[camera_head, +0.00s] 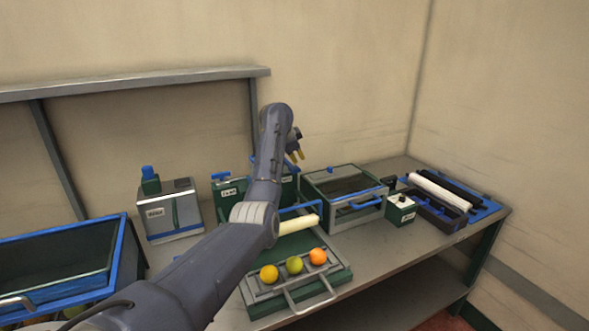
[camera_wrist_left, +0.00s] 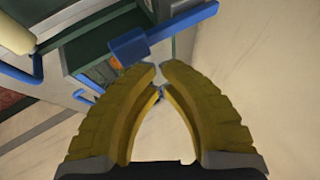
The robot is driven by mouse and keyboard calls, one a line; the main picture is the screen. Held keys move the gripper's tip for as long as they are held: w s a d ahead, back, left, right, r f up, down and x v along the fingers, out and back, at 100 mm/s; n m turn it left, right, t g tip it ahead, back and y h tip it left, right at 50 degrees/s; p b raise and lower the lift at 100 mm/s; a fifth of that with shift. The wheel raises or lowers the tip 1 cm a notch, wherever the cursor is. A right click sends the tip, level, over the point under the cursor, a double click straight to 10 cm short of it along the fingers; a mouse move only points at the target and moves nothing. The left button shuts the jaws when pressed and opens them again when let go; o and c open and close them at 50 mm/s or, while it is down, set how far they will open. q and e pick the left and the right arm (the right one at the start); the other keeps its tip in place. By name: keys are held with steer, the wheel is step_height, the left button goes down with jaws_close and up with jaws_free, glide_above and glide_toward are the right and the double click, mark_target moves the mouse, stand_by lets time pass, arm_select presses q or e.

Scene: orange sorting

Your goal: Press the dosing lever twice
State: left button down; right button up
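A blue lever with a square end (camera_wrist_left: 130,46) shows in the left wrist view, just beyond my fingertips, over a green box (camera_wrist_left: 92,45) with something orange inside. I cannot tell whether the fingers touch it. In the head view, my arm partly hides a green labelled box (camera_head: 289,184) with a blue bar at its top left; this is likely the same unit. My left gripper (camera_head: 298,154) is above and behind this box in the head view. In the wrist view its yellow fingers (camera_wrist_left: 158,70) come together at the tips with nothing held. My right gripper is not in view.
A tray (camera_head: 335,272) in front holds a yellow, a green and an orange fruit. A lidded box (camera_head: 343,215) and a small green button box (camera_head: 401,209) stand to the right. A blue-rimmed bin (camera_head: 122,255) is at left. The table's front right is clear.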

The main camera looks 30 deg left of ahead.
mark_target(291, 166)
arm_select(q)
steer(key=shift+r, duration=2.4)
steer(key=c, duration=2.1)
jaws_free()
steer(key=shift+r, duration=0.1)
jaws_close()
step_height(291, 166, up, 4)
steer(key=shift+f, duration=0.2)
steer(key=shift+f, duration=0.1)
steer(key=shift+f, duration=4.25)
